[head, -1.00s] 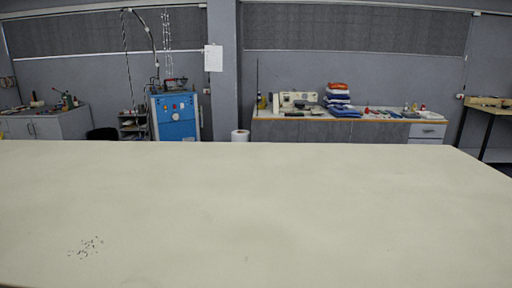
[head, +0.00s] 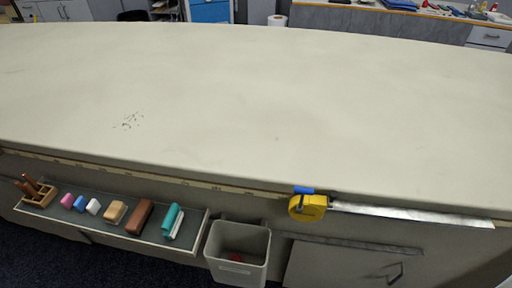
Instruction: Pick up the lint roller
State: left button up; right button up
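A tray (head: 70,216) hangs along the front side of the table, at the lower left of the head view. At its right end lies a teal and white item (head: 171,219). It may be the lint roller, but it is too small to tell. Nothing else in view is clearly a lint roller. Neither of my grippers is in view.
The tray also holds a brown block (head: 139,217), a tan block (head: 114,212), small coloured pieces and a wooden holder (head: 38,192). A grey bin (head: 238,251) is right of it. A yellow tape measure (head: 308,207) sits at the edge of the table (head: 250,100), whose top is clear.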

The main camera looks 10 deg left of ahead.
aim_at(171, 225)
jog(key=u, duration=1.15)
